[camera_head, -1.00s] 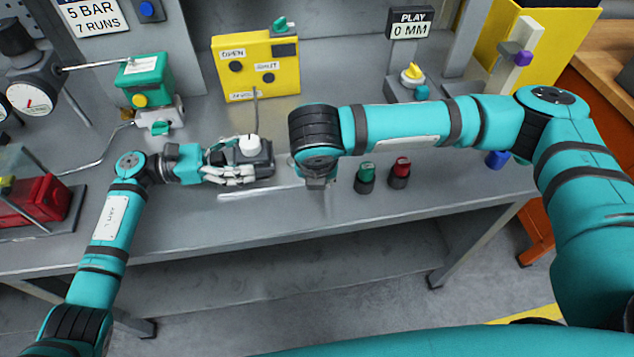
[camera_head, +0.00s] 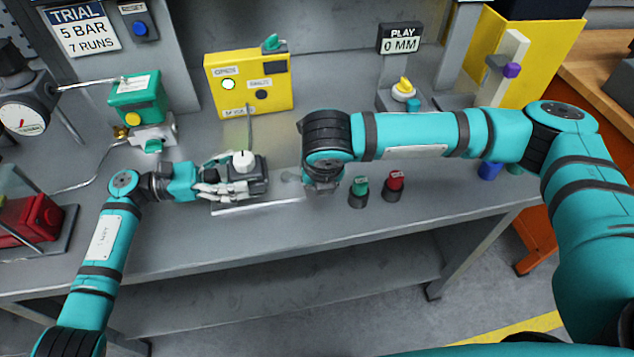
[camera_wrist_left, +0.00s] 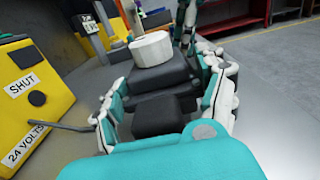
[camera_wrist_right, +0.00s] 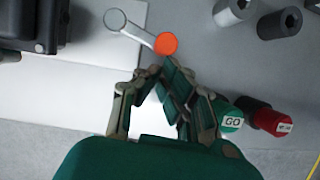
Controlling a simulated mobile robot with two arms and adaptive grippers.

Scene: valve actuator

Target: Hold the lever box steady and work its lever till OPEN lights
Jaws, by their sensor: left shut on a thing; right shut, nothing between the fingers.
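The lever box (camera_head: 256,186) is a small dark box with a white round knob on top, on a pale base plate (camera_head: 262,206). My left gripper (camera_head: 222,182) is shut on it from the left; the fingers lie along both sides in the left wrist view (camera_wrist_left: 165,110). A grey lever (camera_wrist_right: 135,29) with an orange round end shows in the right wrist view. My right gripper (camera_wrist_right: 155,78) is shut and empty, its tips close to the orange end; touching is unclear. On the yellow box (camera_head: 277,98), the OPEN lamp (camera_head: 228,85) glows; the SHUT lamp (camera_head: 262,95) is dark.
Green (camera_head: 359,190) and red (camera_head: 393,186) buttons stand right of my right wrist, near the bench's front edge. A green valve unit (camera_head: 137,97) and gauge (camera_head: 28,110) stand at the left. A PLAY 0 MM sign (camera_head: 400,40) is at the back.

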